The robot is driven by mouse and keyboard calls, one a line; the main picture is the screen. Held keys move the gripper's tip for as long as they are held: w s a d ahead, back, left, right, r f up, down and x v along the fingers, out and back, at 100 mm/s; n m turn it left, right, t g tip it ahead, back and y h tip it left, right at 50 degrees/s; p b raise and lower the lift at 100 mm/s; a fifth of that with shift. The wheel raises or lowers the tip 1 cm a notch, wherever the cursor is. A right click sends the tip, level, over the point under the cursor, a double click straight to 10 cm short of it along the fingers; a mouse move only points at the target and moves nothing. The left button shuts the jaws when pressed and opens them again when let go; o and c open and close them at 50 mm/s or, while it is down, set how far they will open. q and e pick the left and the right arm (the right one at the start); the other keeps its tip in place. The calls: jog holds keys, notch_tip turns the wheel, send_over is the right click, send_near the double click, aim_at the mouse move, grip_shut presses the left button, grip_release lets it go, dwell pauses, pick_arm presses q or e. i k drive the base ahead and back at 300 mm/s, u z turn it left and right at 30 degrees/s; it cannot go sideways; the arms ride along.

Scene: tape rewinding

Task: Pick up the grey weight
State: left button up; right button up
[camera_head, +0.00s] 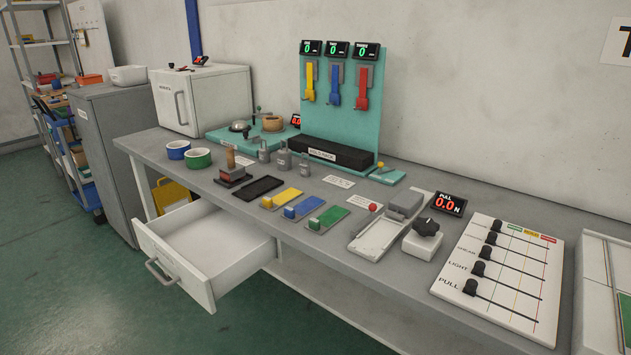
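Neither of my grippers is in view.
The teal stand (345,117) with coloured hooks rises behind the weights. Coloured slide blocks, a stamp (232,171) and a black pad (258,188) lie in front. An open drawer (203,250) juts out below the bench (330,254). A slider panel (503,274) is at right.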

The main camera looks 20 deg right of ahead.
aim_at(305, 167)
jog(key=z, duration=0.05)
jog(key=k, duration=0.7)
jog(key=u, duration=1.05)
jog(key=i, duration=1)
jog(key=z, duration=0.6)
jog(key=i, duration=0.8)
jog(key=z, duration=0.75)
